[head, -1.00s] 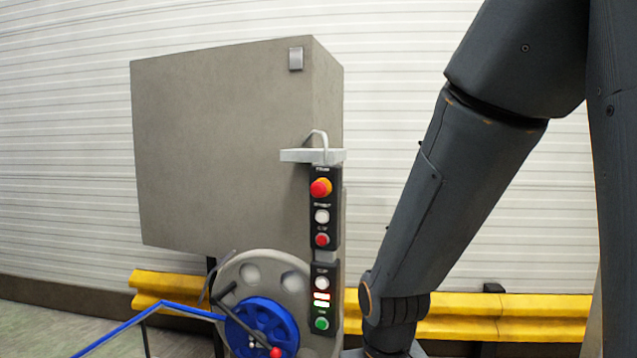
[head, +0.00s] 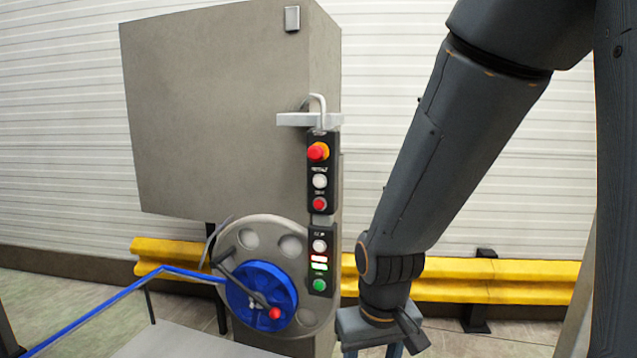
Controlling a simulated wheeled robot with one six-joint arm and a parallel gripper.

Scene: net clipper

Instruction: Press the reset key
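A black control strip stands on the right edge of a grey machine in the head view. The small labels are too blurred to tell which is the reset key. My gripper (head: 385,345) hangs low, right of the lower panel and apart from it. Its fingers are cut off by the picture's lower edge.
A blue wheel with a red knob (head: 275,312) sits on a grey disc (head: 312,318) left of the lower panel. A blue rail (head: 110,296) juts out at the left. A grey bracket (head: 296,119) tops the strip. A yellow barrier (head: 500,282) runs along the wall behind.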

